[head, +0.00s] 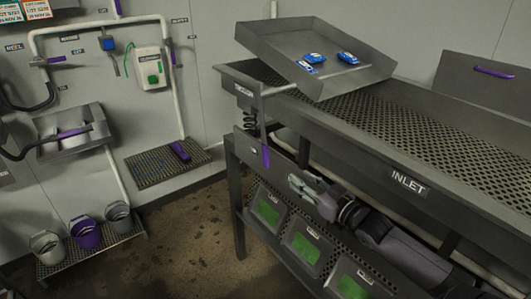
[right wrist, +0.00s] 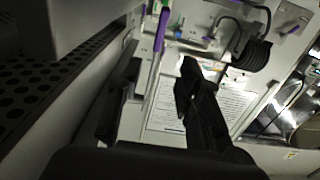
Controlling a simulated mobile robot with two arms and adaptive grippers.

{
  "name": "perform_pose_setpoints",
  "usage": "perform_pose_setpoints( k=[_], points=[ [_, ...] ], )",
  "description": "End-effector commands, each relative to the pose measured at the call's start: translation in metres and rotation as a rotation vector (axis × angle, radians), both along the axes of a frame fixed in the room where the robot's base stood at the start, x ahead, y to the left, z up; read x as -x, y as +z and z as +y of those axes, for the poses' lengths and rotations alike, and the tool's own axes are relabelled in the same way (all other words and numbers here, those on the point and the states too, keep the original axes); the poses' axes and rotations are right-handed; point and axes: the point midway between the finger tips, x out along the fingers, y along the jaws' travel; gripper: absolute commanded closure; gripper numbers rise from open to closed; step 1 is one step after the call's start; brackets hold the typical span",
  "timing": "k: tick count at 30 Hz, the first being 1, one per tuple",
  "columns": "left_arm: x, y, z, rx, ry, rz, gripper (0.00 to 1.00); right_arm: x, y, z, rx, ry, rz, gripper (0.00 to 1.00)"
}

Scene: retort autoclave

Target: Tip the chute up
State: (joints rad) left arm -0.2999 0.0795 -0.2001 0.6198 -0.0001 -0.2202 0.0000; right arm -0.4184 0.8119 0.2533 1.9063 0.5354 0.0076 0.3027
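The grey chute (head: 285,45), a shallow open tray, sits tilted at the far left end of the perforated table. Blue items (head: 347,57) lie in it. A lever with a purple grip (head: 265,155) hangs at the table's left end, below a small label and beside a dark spring. My right gripper (head: 303,188) is below and right of that grip, in front of the table's side. In the right wrist view its fingers (right wrist: 155,95) are apart with nothing clearly held. A purple bar (right wrist: 160,42) shows beyond the gap between them. My left gripper is out of view.
The perforated table (head: 400,125) has a side rail marked INLET. Below it stand several bins with green panels (head: 306,248). A wall box, pipes and purple handles are at left, with buckets (head: 86,233) on a low rack. The floor between is clear.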

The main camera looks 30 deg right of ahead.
Motion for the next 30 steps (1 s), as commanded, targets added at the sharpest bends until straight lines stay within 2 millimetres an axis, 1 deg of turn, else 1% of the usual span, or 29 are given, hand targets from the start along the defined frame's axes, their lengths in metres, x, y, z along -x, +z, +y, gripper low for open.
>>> perform_pose_setpoints(
  k=[30],
  points=[
    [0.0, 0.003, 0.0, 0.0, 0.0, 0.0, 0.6, -0.024, 0.0, 0.002, -0.001, 0.0, -0.001, 0.67]
  ],
)
